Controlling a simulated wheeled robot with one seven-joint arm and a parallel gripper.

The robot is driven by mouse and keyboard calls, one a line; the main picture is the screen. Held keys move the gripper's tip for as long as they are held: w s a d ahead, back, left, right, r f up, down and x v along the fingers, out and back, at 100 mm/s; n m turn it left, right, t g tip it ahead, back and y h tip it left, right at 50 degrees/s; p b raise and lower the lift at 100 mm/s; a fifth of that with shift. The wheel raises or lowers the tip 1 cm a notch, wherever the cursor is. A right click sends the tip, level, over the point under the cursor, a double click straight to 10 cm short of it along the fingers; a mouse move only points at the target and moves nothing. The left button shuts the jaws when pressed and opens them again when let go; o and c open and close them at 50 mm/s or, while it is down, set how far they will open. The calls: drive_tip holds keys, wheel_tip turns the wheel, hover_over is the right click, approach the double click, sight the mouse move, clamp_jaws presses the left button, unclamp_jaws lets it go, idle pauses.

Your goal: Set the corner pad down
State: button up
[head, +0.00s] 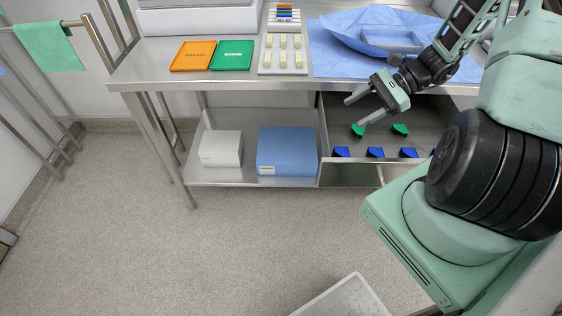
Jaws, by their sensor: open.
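Small corner-shaped pads lie in the open drawer (437,118) under the table. One green pad (358,131) is at the drawer's left, and a second green pad (400,130) is to its right. Several blue pads (375,153) line the drawer's front. My gripper (353,110) is open, its two fingers pointing left above the drawer. Nothing shows between the fingers. The left green pad appears just below the lower fingertip; I cannot tell whether they touch. Which pad the task means is not clear from this view.
The steel table (150,70) holds an orange tray (193,56), a green tray (231,55), a rack (284,57) of pale blocks and a blue drape (335,60). A white box (221,148) and blue box (287,150) sit on the lower shelf. The floor ahead is mostly clear.

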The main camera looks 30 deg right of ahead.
drive_tip(key=s+a+r+n+g+h, duration=0.1)
drive_tip(key=a+r+n+g+h, duration=0.25)
drive_tip(key=a+n, duration=0.55)
drive_tip(key=s+a+r+n+g+h, duration=0.25)
drive_tip(key=a+r+n, duration=0.25)
drive_tip(key=a, duration=0.8)
drive_tip(key=s+a+r+n+t+h, duration=0.2)
drive_tip(key=s+a+r+n+h, duration=0.2)
drive_tip(key=s+a+n, duration=0.7)
drive_tip(key=shift+s+r+n, duration=0.3)
drive_tip(key=shift+r+n, duration=0.45)
drive_tip(key=shift+n, duration=0.35)
drive_tip(key=shift+a, duration=0.15)
